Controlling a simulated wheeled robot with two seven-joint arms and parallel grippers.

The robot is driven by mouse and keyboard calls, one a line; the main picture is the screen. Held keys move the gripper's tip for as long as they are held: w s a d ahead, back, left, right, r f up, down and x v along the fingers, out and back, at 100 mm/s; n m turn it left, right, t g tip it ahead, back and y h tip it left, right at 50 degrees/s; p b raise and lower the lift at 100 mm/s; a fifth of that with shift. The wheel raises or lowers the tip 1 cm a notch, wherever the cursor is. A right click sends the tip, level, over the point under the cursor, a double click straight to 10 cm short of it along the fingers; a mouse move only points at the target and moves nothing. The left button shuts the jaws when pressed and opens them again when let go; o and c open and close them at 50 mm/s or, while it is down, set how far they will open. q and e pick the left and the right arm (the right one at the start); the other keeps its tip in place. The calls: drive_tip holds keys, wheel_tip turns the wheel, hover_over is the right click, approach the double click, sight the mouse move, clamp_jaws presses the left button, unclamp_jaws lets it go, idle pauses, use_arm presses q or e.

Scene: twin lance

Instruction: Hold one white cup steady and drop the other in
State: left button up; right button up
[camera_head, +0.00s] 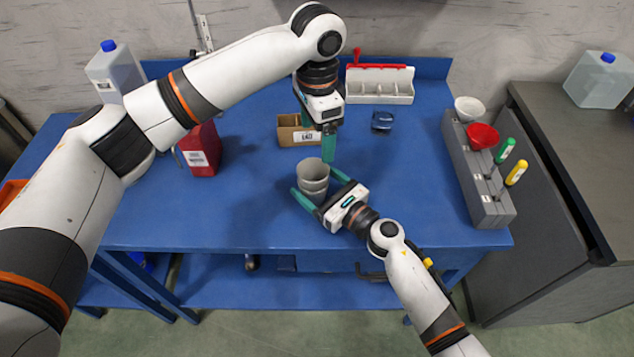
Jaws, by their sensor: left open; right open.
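Two white cups (313,172) appear nested in one upright stack on the blue table, with the rim of one showing above the other. My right gripper (320,184) is open, with its green fingers on either side of the lower part of the stack. I cannot tell whether the fingers touch it. My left gripper (328,158) is open and empty, pointing down just behind and above the stack's rim.
A cardboard box (285,136) stands behind the cups, partly behind my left gripper. A red container (200,150) is at the left, a white divided bin (380,88) at the back. The front left table is clear.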

drive_tip(key=shift+s, duration=0.1)
drive_tip(key=v, duration=1.2)
